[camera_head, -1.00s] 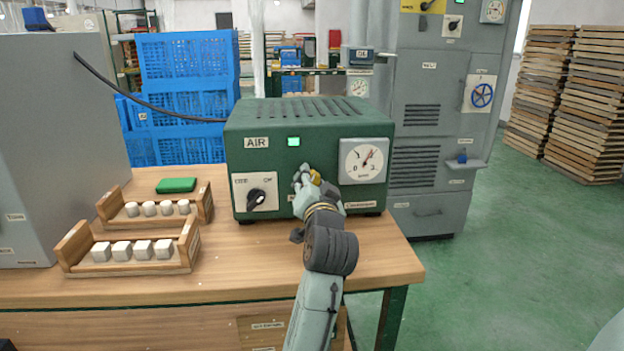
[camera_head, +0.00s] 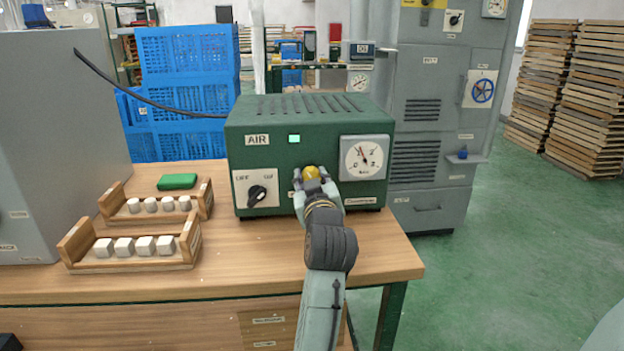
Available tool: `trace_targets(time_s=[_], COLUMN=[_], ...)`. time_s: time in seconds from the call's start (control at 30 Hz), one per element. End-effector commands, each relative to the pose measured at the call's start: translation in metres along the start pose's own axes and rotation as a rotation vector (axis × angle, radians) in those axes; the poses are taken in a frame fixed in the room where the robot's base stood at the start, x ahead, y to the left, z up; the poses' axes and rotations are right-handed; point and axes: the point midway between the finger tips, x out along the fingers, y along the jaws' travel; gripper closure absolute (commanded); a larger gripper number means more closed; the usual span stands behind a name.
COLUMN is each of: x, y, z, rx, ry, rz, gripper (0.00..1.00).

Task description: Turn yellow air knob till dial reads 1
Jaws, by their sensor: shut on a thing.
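The yellow air knob (camera_head: 311,172) is on the front of the green AIR box (camera_head: 300,120). My gripper (camera_head: 312,178) is shut on the knob, a finger on each side; the fingers hide the knob's lower part. The white round dial (camera_head: 364,158) is right of the knob. Its dark needle points to the upper left; the small numerals there are too blurred to read surely. A green lamp (camera_head: 294,139) is lit above the knob.
A black OFF switch (camera_head: 256,196) sits left of the knob on the box. Wooden racks with white cylinders (camera_head: 203,190) and white cubes (camera_head: 190,262) stand on the table left of my arm. The wooden tabletop (camera_head: 385,260) is clear at the right.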

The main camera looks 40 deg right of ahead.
Motion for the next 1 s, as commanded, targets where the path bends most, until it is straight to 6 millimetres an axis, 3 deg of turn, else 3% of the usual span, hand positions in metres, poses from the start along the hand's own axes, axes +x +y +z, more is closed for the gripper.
trace_targets(time_s=[0.4, 0.97, 1.0], x=[0.0, 0.0, 0.0], y=[-0.0004, -0.0002, -0.0002], z=[0.001, 0.001, 0.001], rx=[-0.203, -0.234, -0.234], ry=[-0.002, -0.002, -0.002], rz=[0.0, 0.0, 0.0], gripper=[0.94, 0.94, 0.66])
